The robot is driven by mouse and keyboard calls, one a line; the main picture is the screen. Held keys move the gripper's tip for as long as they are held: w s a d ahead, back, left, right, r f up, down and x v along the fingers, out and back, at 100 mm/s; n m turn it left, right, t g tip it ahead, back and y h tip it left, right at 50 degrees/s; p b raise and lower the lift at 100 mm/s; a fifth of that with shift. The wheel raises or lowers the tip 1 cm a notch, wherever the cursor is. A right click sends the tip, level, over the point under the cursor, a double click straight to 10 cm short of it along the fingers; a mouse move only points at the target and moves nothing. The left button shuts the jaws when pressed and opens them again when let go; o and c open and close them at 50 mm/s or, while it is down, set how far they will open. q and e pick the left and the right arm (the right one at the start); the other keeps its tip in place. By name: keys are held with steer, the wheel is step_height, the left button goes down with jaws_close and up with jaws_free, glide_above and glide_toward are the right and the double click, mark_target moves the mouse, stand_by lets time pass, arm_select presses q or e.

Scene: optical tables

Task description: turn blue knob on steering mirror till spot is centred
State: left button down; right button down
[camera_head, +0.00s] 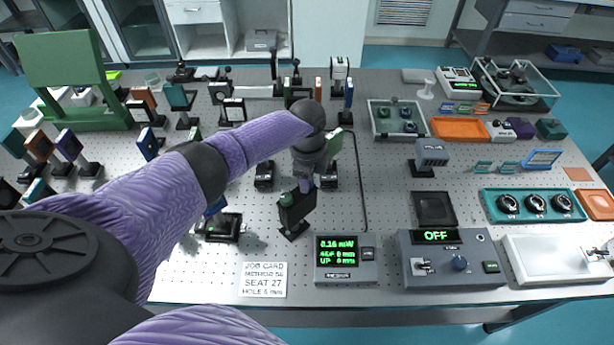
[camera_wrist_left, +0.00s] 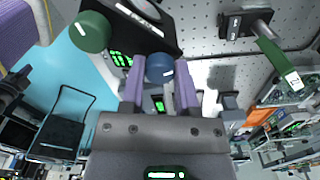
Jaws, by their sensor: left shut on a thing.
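The steering mirror (camera_head: 297,213) is a dark upright mount on a black base, near the middle front of the table. Its green knob (camera_head: 286,200) faces me; it also shows at upper left in the left wrist view (camera_wrist_left: 90,32). My left gripper (camera_head: 304,184) reaches down to the mount from above. In the left wrist view its two purple fingers are shut on the blue knob (camera_wrist_left: 160,68), one on each side. In the head view the blue knob is hidden by the gripper. I cannot make out a laser spot. My right gripper is out of view.
A readout box (camera_head: 346,262) in front shows about 0.16 mW with two lines that seem to read 0 mm. A grey control box (camera_head: 452,260) beside it reads OFF. A job card (camera_head: 264,280) lies at left. Several optic mounts crowd the table's left and back.

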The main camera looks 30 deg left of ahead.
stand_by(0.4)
arm_select(q)
steer(key=shift+c, duration=1.8)
jaws_free()
step_height(320, 180, up, 10)
steer(key=p, duration=0.1)
steer(key=shift+p, duration=0.4)
